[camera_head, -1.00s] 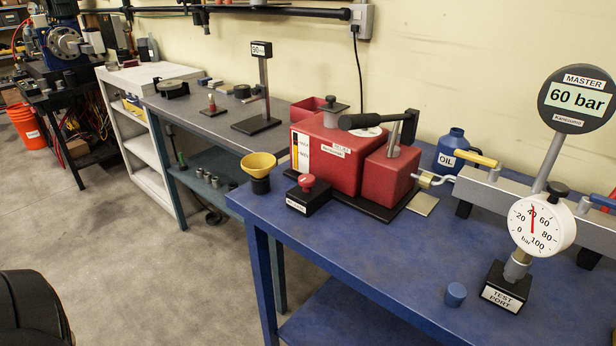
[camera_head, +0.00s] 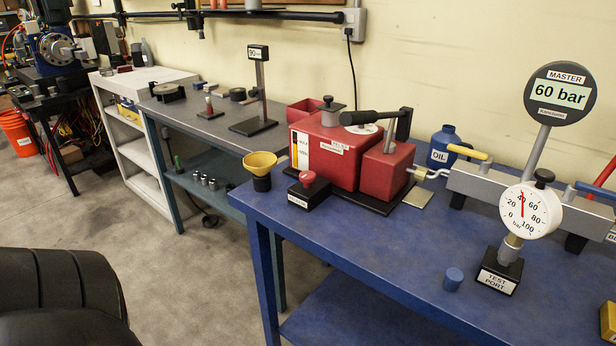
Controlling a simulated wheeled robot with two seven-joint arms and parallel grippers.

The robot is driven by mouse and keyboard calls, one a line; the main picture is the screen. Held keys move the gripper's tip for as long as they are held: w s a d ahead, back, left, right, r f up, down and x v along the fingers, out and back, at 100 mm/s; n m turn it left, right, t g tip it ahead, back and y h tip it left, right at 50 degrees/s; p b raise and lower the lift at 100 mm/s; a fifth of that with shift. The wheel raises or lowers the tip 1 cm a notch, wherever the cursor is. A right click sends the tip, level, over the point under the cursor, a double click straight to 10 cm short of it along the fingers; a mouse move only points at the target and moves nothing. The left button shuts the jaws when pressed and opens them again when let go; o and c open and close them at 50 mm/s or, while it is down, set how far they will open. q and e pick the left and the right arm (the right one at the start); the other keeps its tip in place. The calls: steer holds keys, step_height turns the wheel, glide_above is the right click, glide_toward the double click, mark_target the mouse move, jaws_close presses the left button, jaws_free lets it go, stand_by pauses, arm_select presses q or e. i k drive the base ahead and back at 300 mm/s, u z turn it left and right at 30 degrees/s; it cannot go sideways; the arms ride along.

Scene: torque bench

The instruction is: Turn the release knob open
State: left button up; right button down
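A red hand pump (camera_head: 325,158) with a black lever (camera_head: 372,117) stands on the blue bench. A small red knob (camera_head: 307,177) sits on a black labelled block (camera_head: 310,194) at the pump's front left. A grey-and-black knob (camera_head: 331,108) stands on the pump's top. The labels are too small to read, so I cannot tell which is the release knob. A white dial gauge (camera_head: 531,210) stands on the block marked TEST PORT (camera_head: 499,275), its needle near 40. The master display (camera_head: 560,95) behind it reads 60 bar. Neither gripper is in view.
A yellow funnel (camera_head: 260,166) stands at the blue bench's (camera_head: 390,240) left corner. A blue cap (camera_head: 453,279) lies near the front edge. A blue oil bottle (camera_head: 441,147) and grey manifold (camera_head: 480,182) stand behind. The bench's front middle is clear.

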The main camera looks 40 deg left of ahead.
mark_target(307, 177)
steer(key=z, duration=0.25)
steer(key=k, duration=0.35)
steer(key=u, duration=1.1)
